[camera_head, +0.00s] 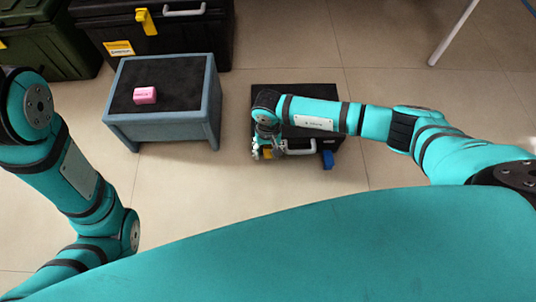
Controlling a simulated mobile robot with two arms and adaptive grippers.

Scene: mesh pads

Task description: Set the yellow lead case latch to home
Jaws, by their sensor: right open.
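A black case (345,98) lies on the tiled floor right of centre, with a pale handle (300,147) on its near side. A yellow latch (268,153) shows at the left of the handle and a blue latch (328,159) at the right. My right gripper (264,147) is open, over the case's near left corner at the yellow latch. The gripper and arm cover part of the case and some of the yellow latch. I cannot tell whether they touch or how the latch is set. My left gripper is out of view; only the left arm shows.
A grey-blue stool (165,128) with a dark top stands left of the case, and a pink block (145,95) lies on it. Black and green cases (40,45) stand along the back left. A pale leg (452,35) stands at the upper right. Floor between is clear.

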